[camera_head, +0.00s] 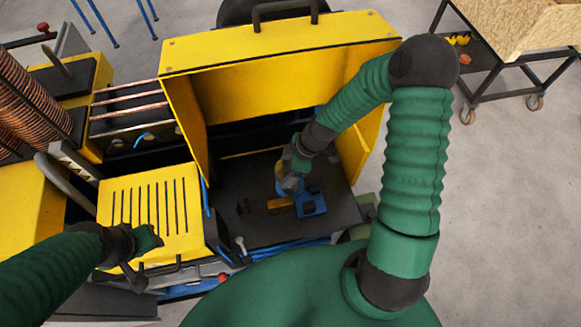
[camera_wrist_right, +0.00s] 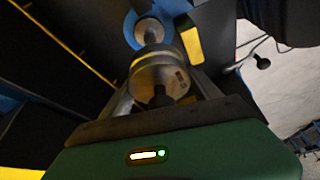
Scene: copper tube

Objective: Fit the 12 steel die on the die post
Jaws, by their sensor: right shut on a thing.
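The steel die (camera_wrist_right: 158,76) is a short grey cylinder with a small mark on its side. My right gripper (camera_wrist_right: 160,92) is shut on it, one finger on each side. In the head view my right gripper (camera_head: 291,180) is inside the yellow machine housing, low over its dark bed, and mostly hides the die. Beyond the die in the wrist view is a round steel piece in a blue ring (camera_wrist_right: 148,30), perhaps the die post; I cannot tell whether the two touch. My left gripper (camera_head: 134,276) is beside the slotted yellow cover; its fingers are unclear.
A blue block (camera_head: 311,204) and a yellow bar (camera_head: 280,204) sit on the dark bed (camera_head: 250,227) near my right gripper. The yellow housing (camera_head: 235,92) encloses the bed at the back and sides. Copper tubes (camera_head: 130,104) lie to the left.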

